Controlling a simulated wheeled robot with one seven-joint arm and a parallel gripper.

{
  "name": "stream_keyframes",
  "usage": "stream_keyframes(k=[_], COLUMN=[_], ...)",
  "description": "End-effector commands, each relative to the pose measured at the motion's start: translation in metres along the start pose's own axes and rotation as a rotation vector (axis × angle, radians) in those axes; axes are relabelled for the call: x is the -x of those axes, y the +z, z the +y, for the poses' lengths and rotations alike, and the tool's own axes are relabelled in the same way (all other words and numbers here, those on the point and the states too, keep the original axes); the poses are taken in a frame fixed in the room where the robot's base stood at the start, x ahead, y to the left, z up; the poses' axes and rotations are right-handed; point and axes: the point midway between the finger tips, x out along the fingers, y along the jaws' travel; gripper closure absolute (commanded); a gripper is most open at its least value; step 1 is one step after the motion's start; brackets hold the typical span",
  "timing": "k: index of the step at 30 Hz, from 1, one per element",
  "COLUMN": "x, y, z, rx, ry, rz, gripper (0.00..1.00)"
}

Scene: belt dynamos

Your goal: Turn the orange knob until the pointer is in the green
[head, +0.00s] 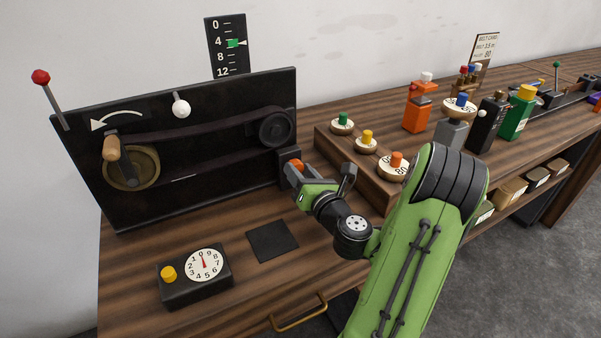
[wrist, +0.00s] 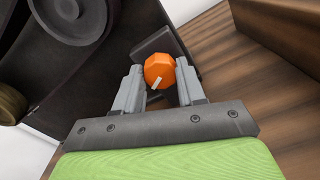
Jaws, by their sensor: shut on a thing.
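The orange knob (head: 295,166) sits on a small black block (head: 287,160) at the lower right of the black belt panel. In the wrist view the knob (wrist: 158,70) lies between my two fingers, with a white mark on its face pointing down and slightly left. My gripper (head: 300,172), also in the wrist view (wrist: 161,78), is shut on the knob. The black upright scale (head: 227,58) behind the panel reads 0 to 12 downward. Its green patch (head: 232,43) is near 4, and the white pointer (head: 242,43) appears level with the green.
The panel carries a belt, two wheels, a crank handle (head: 111,148), a red-tipped lever (head: 41,77) and a white ball (head: 181,108). A counter box (head: 195,290) and a dark pad (head: 271,241) lie in front. A raised wooden shelf (head: 352,170) with knobbed discs stands close right of my gripper.

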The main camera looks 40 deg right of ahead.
Motion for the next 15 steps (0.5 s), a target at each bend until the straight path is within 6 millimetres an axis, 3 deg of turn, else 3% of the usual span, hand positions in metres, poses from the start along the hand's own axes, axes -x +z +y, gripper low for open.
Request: stream_keyframes(k=[13,14,15], x=[0.0007,0.0007,0.0006], y=[-0.0036,-0.0036,-0.0033], z=[-0.0014,-0.0014,-0.0013], rx=[-0.008,-0.008,-0.008], ry=[-0.004,-0.004,-0.004], rz=[0.010,0.010,0.009], gripper=[0.91,0.56,0.50])
